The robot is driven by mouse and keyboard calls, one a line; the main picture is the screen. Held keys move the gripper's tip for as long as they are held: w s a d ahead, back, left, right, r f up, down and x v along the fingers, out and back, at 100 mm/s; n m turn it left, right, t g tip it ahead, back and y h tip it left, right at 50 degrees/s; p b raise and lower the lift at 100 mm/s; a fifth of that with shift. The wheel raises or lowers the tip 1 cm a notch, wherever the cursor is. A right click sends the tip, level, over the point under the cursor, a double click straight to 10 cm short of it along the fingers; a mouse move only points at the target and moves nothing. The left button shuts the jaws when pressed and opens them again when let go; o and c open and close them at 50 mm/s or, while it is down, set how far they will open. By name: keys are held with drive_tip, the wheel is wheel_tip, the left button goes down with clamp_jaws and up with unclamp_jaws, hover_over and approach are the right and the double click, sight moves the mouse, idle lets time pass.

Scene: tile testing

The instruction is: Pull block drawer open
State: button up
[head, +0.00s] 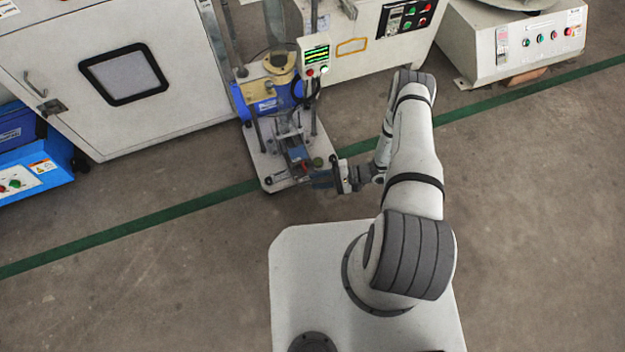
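A testing machine with a blue and brass body (268,95) stands on a pale base plate (270,180) at the upper middle of the head view. A small block drawer (297,153), grey and blue with some red, sits low at the front of this machine. My gripper (322,178) is at the front right of the drawer, close to it. Its fingers are small and dark here, so I cannot tell whether they are open, shut or touching the drawer.
A small green-screen display (316,55) stands beside the machine. A large white cabinet (190,75) is at left, with a blue unit (50,165) beside it. A white control unit (515,45) is at upper right. The floor at lower left is clear.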

drive_tip(key=v, duration=0.5)
drive_tip(key=shift+d+p, duration=0.1)
drive_tip(key=shift+p, duration=0.3)
drive_tip(key=w+d+r+n+g+h+p, duration=0.15)
drive_tip(key=r+p, duration=0.35)
drive_tip(key=r, duration=1)
drive_tip(key=w+r+n+g+h+p, duration=0.2)
drive_tip(key=r+h+p, duration=0.15)
drive_tip(key=r, duration=1.25)
drive_tip(key=w+r+n+g+h+p, duration=0.15)
drive_tip(key=r+p, duration=0.45)
drive_tip(key=r, duration=0.9)
drive_tip(key=s+r+t+h+p, duration=0.2)
drive_tip(key=s+r+p, duration=0.3)
drive_tip(key=r, duration=0.8)
drive_tip(key=s+d+r+n+t+h+p, duration=0.1)
drive_tip(key=s+r+h+p, duration=0.3)
drive_tip(key=r, duration=1)
drive_tip(key=s+r+t+h+p, duration=0.3)
drive_tip(key=s+r+p, duration=0.4)
drive_tip(key=r, duration=0.7)
drive_tip(key=shift+s+d+n+t, duration=0.3)
drive_tip(key=shift+s+n+t, duration=0.1)
drive_tip(key=shift+s+t, duration=0.15)
